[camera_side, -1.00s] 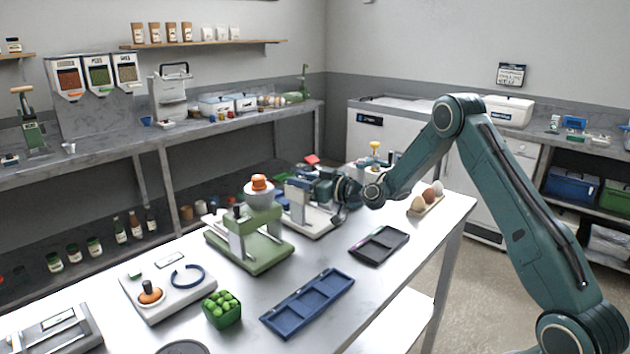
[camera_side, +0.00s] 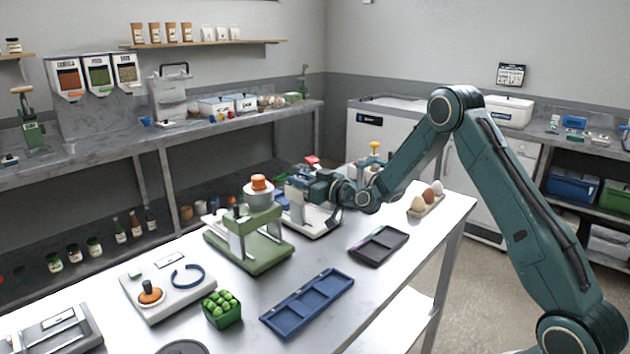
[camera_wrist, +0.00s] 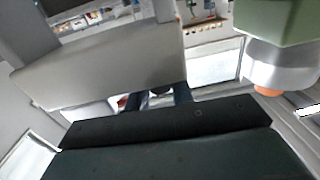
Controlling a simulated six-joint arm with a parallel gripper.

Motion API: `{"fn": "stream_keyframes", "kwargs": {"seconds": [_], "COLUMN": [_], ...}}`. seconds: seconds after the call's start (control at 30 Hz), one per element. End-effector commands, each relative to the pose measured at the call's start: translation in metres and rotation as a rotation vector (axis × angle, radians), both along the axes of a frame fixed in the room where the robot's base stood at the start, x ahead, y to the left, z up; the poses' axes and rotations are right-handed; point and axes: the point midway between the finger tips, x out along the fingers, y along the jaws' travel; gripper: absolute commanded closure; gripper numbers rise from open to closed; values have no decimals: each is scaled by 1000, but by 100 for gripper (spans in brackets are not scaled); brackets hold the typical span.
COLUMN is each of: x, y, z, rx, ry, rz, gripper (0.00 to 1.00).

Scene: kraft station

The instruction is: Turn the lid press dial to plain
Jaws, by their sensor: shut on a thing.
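The pale grey press (camera_side: 318,224) stands on the steel table behind the green press in the side view. I take it to be the lid press. My gripper (camera_side: 312,188) is at its upper part, coming from the right, with the arm nearly level. In the wrist view the pale press body (camera_wrist: 105,65) fills the upper left, and my gripper's fingers (camera_wrist: 165,101) close in just below its edge. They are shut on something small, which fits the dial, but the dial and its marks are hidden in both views.
The green press (camera_side: 252,256) with an orange knob stands close to the left. A black tray (camera_side: 398,256), a blue tray (camera_side: 340,284) and an egg holder (camera_side: 430,207) lie in front and to the right. The steel tabletop (camera_side: 300,262) is bare between them.

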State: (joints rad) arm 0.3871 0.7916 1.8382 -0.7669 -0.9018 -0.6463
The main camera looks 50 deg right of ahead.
Motion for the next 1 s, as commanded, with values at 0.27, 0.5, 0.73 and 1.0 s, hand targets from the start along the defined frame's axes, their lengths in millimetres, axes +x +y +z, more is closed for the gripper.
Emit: {"fn": "stream_keyframes", "kwargs": {"seconds": [0.27, 0.5, 0.73, 1.0], "x": [1, 1, 0, -1], "y": [1, 1, 1, 1], "z": [-3, -6, -8, -8], "rx": [-3, -1, -1, -3], "ry": [7, 14, 21, 18], "rz": [-73, -123, -164, -210], "gripper": [100, 100, 100, 100]}}
